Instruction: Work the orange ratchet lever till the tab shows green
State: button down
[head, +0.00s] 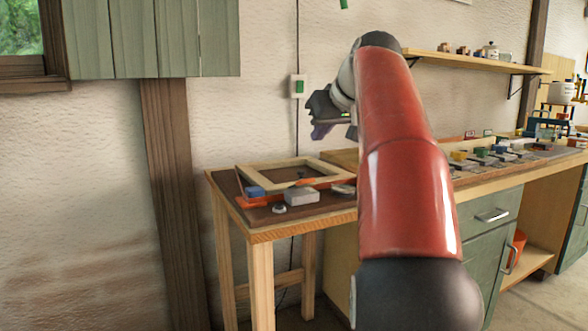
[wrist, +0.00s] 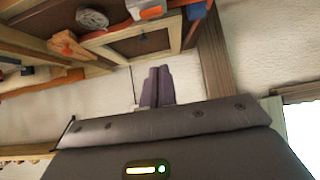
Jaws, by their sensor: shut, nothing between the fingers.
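My gripper (head: 319,132) hangs in the air above the small wooden table, near the wall. Its two purple fingers are together and empty in the wrist view (wrist: 156,86). A long orange bar (head: 297,197) lies along the front of a pale wooden frame (head: 262,175) on the table. The wrist view shows an orange end piece (wrist: 65,43) and the frame (wrist: 178,30) upside down. I cannot tell which orange part is the ratchet lever. A grey block (head: 302,196) sits in front of the bar; its top is orange in the wrist view (wrist: 147,9). I cannot make out the tab's colour.
A blue block (head: 255,191) and a small round piece (head: 279,209) lie on the small table (head: 262,234). A workbench (head: 480,179) with several items stands to the right, below a shelf (head: 470,61). A green-buttoned wall switch (head: 299,87) is behind.

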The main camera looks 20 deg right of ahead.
jog(key=shift+w+r, duration=0.1)
jog(key=shift+r, duration=0.05)
jog(key=b, duration=0.1)
send_over(300, 184)
jog(key=w+d, duration=0.2)
jog(key=f, duration=0.7)
jog(key=shift+w+a, duration=0.1)
jog(key=shift+w, duration=0.1)
jog(key=shift+s+f+b, duration=0.75)
jog(key=shift+f+b, duration=0.25)
jog(key=shift+b, duration=0.1)
jog(key=shift+s+f, duration=0.3)
jog(key=shift+f, duration=0.25)
jog(key=shift+b, duration=0.3)
